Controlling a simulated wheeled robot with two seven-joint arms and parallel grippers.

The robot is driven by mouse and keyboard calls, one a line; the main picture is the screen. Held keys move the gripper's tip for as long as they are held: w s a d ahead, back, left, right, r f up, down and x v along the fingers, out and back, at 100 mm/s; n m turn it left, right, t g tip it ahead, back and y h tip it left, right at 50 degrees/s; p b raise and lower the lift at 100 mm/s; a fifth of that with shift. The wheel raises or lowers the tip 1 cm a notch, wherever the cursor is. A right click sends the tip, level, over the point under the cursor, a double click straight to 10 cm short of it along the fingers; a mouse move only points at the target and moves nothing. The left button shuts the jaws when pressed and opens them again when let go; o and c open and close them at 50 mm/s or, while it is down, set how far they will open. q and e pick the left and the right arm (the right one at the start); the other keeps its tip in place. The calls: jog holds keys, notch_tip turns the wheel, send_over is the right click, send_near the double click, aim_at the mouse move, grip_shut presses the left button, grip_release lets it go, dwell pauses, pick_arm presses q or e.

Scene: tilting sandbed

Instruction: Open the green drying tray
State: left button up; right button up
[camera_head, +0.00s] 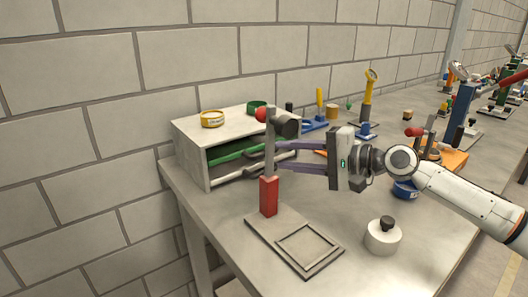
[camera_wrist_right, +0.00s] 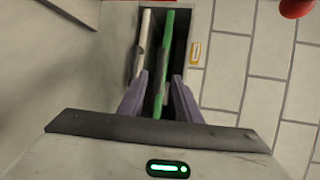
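The green drying tray (camera_head: 228,156) is the upper tray in a pale cabinet (camera_head: 192,158). Only its green front edge shows; its far end is hidden behind an upright post. My right gripper (camera_head: 275,157) reaches in from the right to the cabinet front, its purple fingers partly behind the post. In the right wrist view, the green bar (camera_wrist_right: 169,42) runs between my two open fingers (camera_wrist_right: 160,76). A gap shows beside the bar, and I cannot tell whether either finger touches it. My left gripper is out of view.
A clamp stand with a red sleeve (camera_head: 269,195) rises in front of the cabinet. A pale tray bar (camera_wrist_right: 144,38) runs beside the green one. A white pot (camera_head: 383,237) stands front right.

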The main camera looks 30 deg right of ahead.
jog(key=p+x, duration=0.1)
jog(key=x, duration=0.6)
jog(key=shift+f, duration=0.1)
grip_shut()
